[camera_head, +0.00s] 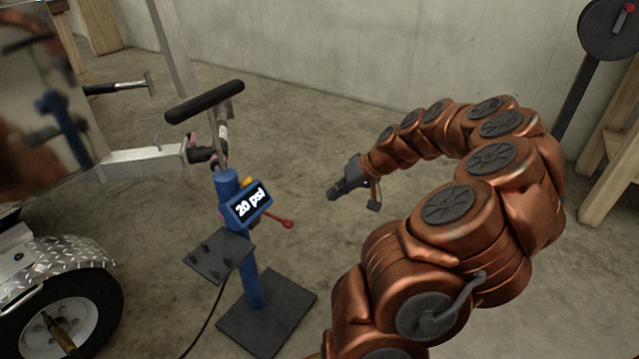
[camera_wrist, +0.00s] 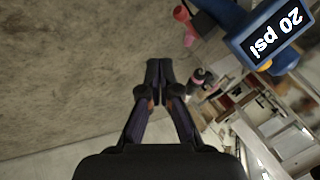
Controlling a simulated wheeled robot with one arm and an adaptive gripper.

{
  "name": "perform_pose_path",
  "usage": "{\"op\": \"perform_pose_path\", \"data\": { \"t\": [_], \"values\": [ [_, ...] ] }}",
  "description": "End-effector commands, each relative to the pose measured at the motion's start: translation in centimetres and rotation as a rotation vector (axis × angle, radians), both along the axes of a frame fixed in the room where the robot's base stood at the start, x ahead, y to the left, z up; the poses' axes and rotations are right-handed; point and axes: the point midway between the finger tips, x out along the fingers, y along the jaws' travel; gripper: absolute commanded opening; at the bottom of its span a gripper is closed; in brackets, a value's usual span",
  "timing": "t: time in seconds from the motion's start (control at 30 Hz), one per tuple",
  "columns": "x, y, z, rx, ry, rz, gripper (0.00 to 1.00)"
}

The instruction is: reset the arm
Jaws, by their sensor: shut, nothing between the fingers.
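My copper-coloured arm (camera_head: 480,215) curves up from the lower right and bends over to the left. My gripper (camera_head: 334,192) is at its end, in the air to the right of the blue pump stand. In the wrist view my gripper (camera_wrist: 158,68) has its two dark fingers together at the tips, with nothing between them. The finger tips point at bare floor in that view.
A blue stand (camera_head: 252,285) with a "20 psi" display (camera_head: 250,204), a red-knobbed lever (camera_head: 286,224) and a black T-handle (camera_head: 205,102) stands left of my gripper. A trailer wheel (camera_head: 62,318) is at lower left. A wooden frame (camera_head: 612,165) stands right. Floor between is clear.

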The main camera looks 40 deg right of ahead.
Motion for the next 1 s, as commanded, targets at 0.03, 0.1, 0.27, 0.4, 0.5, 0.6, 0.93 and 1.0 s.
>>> {"op": "perform_pose_path", "data": {
  "t": [0.03,0.1,0.27,0.4,0.5,0.6,0.93,1.0],
  "values": [
    [0.0,0.0,0.0,0.0,0.0,0.0,0.0],
    [0.0,0.0,0.0,0.0,0.0,0.0,0.0],
    [0.0,0.1,0.1,0.0,0.0,0.001,0.0],
    [0.6,1.8,2.3,-0.004,0.009,0.037,0.0],
    [1.3,4.8,5.5,-0.009,0.031,0.097,0.0],
    [1.8,8.7,9.5,-0.021,0.06,0.175,0.0],
    [-0.3,20.3,20.0,-0.081,0.196,0.384,0.0],
    [-1.2,22.3,22.0,-0.098,0.227,0.418,0.0]
  ]
}}
